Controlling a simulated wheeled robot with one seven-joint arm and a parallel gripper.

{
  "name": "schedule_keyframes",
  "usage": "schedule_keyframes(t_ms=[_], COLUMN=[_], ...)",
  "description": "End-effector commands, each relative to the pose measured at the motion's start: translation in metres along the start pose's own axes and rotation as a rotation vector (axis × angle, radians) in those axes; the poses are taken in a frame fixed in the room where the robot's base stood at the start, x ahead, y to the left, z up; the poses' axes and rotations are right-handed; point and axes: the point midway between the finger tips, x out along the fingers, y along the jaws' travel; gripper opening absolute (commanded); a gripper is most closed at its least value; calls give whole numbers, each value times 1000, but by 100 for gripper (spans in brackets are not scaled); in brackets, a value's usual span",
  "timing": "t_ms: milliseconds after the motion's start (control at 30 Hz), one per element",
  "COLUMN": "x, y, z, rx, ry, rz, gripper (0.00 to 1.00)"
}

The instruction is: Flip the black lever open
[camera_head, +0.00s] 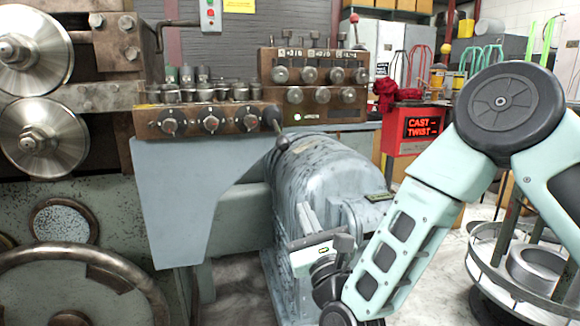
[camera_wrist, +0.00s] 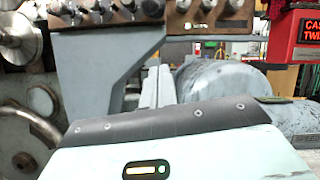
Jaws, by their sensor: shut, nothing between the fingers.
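The black lever (camera_head: 272,118) shows in the head view at the right end of the brown knob panel. It has a dark round knob, and a thin rod slants down and right from it to a dark ball end above the blue-grey motor housing. My gripper (camera_head: 305,210) is below the lever, in front of the housing, with its fingers pointing up and apart from the lever. The fingers are together and empty. In the wrist view my gripper (camera_wrist: 158,75) rises at the centre, and I cannot make out the lever there.
The motor housing (camera_head: 335,180) stands close behind my gripper. A blue-grey bracket (camera_head: 175,190) hangs left of it under the knob panel (camera_head: 205,121). A red sign box (camera_head: 412,128) is to the right. A round metal stand (camera_head: 535,265) is at the lower right.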

Motion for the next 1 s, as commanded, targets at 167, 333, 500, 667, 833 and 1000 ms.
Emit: schedule_keyframes(t_ms=[167, 333, 500, 667, 833, 1000], x=[12, 43, 78, 104, 108, 109], y=[0, 0, 0, 0, 1, 0], z=[1, 1, 2, 9, 30, 38], rx=[-2, -2, -3, -2, -2, -3], ry=[-2, -5, -5, -5, -3, 0], rz=[0, -1, -2, 1, 3, 1], gripper=[0, 0, 0, 0, 0, 0])
